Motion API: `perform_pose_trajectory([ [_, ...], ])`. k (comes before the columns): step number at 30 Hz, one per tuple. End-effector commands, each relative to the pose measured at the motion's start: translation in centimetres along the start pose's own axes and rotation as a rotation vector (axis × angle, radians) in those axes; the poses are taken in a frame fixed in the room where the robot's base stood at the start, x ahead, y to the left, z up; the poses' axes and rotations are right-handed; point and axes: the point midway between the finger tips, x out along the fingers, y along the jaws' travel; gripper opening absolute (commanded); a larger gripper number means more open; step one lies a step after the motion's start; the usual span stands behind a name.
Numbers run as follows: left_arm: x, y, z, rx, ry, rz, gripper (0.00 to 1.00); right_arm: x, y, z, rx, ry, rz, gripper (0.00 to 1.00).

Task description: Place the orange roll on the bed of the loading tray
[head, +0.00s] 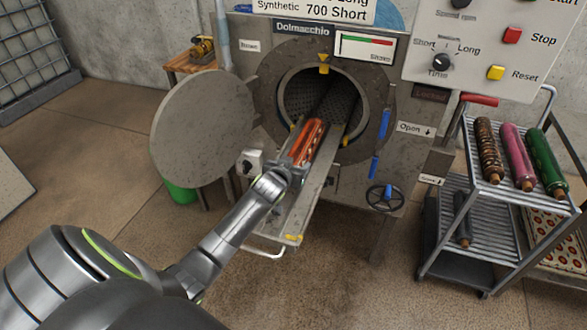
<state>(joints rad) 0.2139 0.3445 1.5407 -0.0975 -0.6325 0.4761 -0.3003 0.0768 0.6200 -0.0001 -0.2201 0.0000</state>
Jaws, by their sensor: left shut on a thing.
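The orange roll (311,140) lies lengthwise over the loading tray (321,170), near the machine's round opening. My left gripper (302,158) is shut on the orange roll at its near end. The tray is a long metal channel that runs from inside the drum out toward me, with a yellow mark near its front end. I cannot tell whether the roll touches the tray bed or is held just above it. The gripper and wrist hide the roll's near end and part of the tray. My right gripper is not in view.
The round door (203,127) stands open at the left of the drum opening (300,92). A wheeled rack (480,205) at the right holds brown, pink and green rolls, with a dark roll below. A handwheel (385,197) sticks out right of the tray. The floor in front is clear.

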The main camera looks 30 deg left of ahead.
Motion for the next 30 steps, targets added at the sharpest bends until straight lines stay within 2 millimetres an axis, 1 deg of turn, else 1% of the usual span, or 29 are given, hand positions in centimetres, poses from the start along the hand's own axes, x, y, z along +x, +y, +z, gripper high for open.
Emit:
perform_pose_trajectory([
  [4,0.5,0.2,1.0,0.0,0.009,0.004,0.11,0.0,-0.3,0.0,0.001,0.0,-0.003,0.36],
  [13,0.6,0.2,1.1,0.001,0.011,0.004,0.11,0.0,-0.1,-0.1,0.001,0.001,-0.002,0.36],
  [17,0.8,0.2,1.5,0.001,0.01,0.004,0.11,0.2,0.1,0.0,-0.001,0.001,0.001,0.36],
  [18,0.7,0.1,1.8,0.0,0.001,0.001,0.67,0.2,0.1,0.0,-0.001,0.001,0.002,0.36],
  [22,0.7,0.1,1.8,0.0,0.001,0.001,0.83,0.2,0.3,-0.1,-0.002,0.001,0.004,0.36],
  [30,0.7,0.1,1.7,0.0,0.001,0.001,0.83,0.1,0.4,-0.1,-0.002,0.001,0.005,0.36],
])
